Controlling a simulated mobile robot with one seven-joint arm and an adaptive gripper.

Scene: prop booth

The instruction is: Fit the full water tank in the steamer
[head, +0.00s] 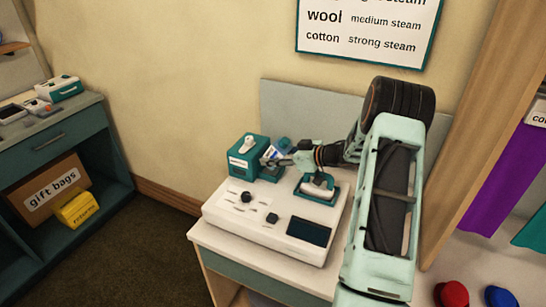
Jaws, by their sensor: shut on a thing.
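The white steamer console (265,228) stands on a small table, with dark knobs and a dark display on its sloping top. My gripper (275,158) is behind the console and is shut on a small pale and blue thing (271,153), which looks like the water tank. It is tilted and partly hidden by the fingers. Its water level is too small to tell. A teal box with a white part on top (246,154) stands just left of my gripper. I cannot tell whether the held tank touches it.
A white piece sits in a teal cradle (318,187) at the console's back right, just below my wrist. A grey panel (297,108) stands behind the table. A wall sign (368,32) hangs above. A teal shelf unit (55,140) stands at left, with open floor between.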

